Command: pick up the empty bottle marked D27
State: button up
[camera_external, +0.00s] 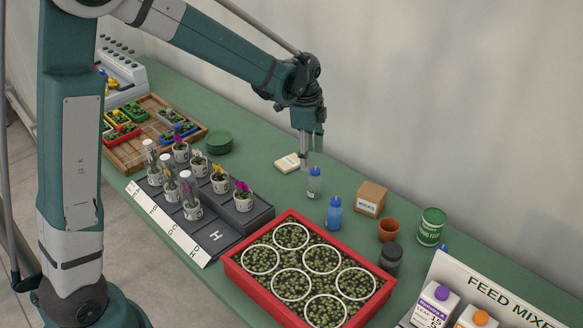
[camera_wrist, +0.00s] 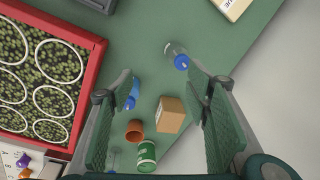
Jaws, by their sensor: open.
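A clear bottle with a blue cap (camera_external: 314,185) stands on the green bench, looking empty; its marking is too small to read. It also shows in the wrist view (camera_wrist: 174,51), beyond the fingertips. A blue-filled bottle (camera_external: 334,213) with a blue cap stands nearby, also in the wrist view (camera_wrist: 134,90), partly hidden by a finger. My gripper (camera_external: 306,160) points down just above and behind the clear bottle, its fingers overlapping in this view. In the wrist view my gripper (camera_wrist: 160,78) is open, with nothing held between its fingers.
A cardboard box (camera_external: 370,199), terracotta pot (camera_external: 388,230), green tin (camera_external: 431,227) and dark jar (camera_external: 391,260) stand to the right. A red-rimmed tray (camera_external: 235,274) is in front. A pale block (camera_external: 287,163) lies behind. Potted orchids stand on a stepped rack (camera_external: 250,219) at left.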

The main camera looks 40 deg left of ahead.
aim_at(317, 170)
jog(key=w+f+m, duration=0.1)
jog(key=f, duration=0.2)
jog(key=w+a+f+m, duration=0.1)
jog(key=w+f, duration=0.1)
jog(key=f, duration=0.1)
jog(key=w+f+g, duration=0.1)
jog(key=w+f, duration=0.1)
jog(key=f, duration=0.2)
jog(key=shift+w+a+m, duration=0.25)
jog(key=shift+a+m, duration=0.15)
jog(key=shift+f, duration=1.25)
jog(key=shift+f, duration=0.1)
jog(key=shift+f+b, duration=0.55)
jog(key=shift+f, duration=2)
jog(key=shift+c, duration=0.2)
jog(key=c, duration=0.9)
